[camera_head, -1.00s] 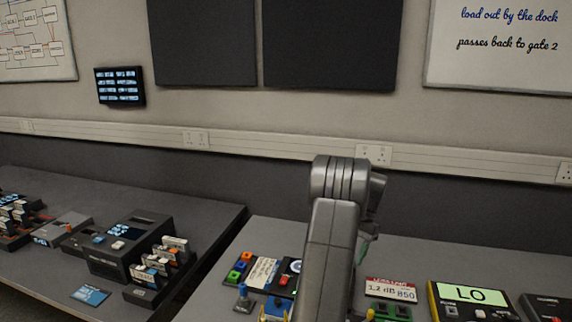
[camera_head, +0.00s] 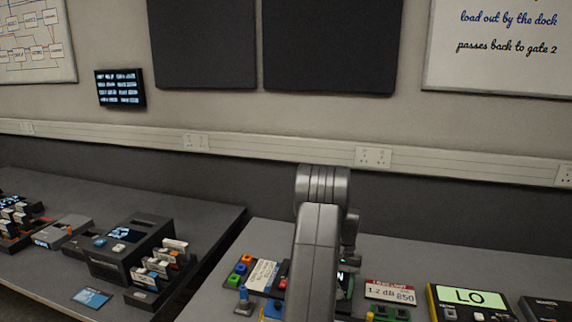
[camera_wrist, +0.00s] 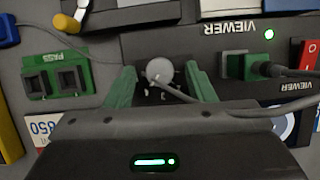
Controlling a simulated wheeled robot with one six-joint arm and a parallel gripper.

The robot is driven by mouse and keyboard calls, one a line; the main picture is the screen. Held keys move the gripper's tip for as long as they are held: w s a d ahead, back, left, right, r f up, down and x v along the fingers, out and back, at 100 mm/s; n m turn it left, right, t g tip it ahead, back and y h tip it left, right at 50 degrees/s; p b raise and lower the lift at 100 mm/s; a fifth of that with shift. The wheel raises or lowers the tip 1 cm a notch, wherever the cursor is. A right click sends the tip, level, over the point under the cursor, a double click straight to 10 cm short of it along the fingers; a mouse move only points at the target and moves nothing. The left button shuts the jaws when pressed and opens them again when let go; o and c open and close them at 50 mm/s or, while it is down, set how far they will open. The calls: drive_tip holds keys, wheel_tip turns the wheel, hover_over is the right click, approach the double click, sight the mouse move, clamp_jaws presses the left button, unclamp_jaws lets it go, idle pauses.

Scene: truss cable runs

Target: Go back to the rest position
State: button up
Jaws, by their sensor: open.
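In the wrist view my gripper (camera_wrist: 160,72) has its two green fingers spread apart. A round grey knob-like end (camera_wrist: 159,69) with a thin grey cable shows between the fingers, with a gap on each side; whether a finger touches it I cannot tell. It lies over the black viewer box (camera_wrist: 215,48). A green plug (camera_wrist: 262,67) with a cable sits in that box to the right. In the head view my arm stands over the right bench, and my gripper is mostly hidden behind it.
A green PASS block (camera_wrist: 58,76) with two dark sockets and a yellow-ended lever (camera_wrist: 67,23) lie left of the fingers. In the head view, a loss meter (camera_head: 390,291) and LO display (camera_head: 470,297) stand right of my arm, coloured buttons (camera_head: 240,269) left. Air above the benches is clear.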

drive_tip(key=n+h, duration=0.1)
drive_tip(key=n, duration=0.3)
drive_tip(key=shift+a+h, duration=0.2)
drive_tip(key=shift+h, duration=0.2)
drive_tip(key=n+h, duration=0.1)
drive_tip(key=n, duration=0.2)
drive_tip(key=shift+a+n, duration=0.1)
drive_tip(key=shift+n, duration=0.3)
drive_tip(key=n+h, duration=0.1)
drive_tip(key=n, duration=0.1)
drive_tip(key=n+t, duration=0.1)
drive_tip(key=n, duration=0.1)
drive_tip(key=shift+s+a+h, duration=0.1)
drive_tip(key=shift+h, duration=0.3)
drive_tip(key=n+t, duration=0.1)
drive_tip(key=n, duration=0.3)
drive_tip(key=shift+s+h+b, duration=0.1)
drive_tip(key=shift+h+b, duration=0.2)
drive_tip(key=shift+h, duration=0.1)
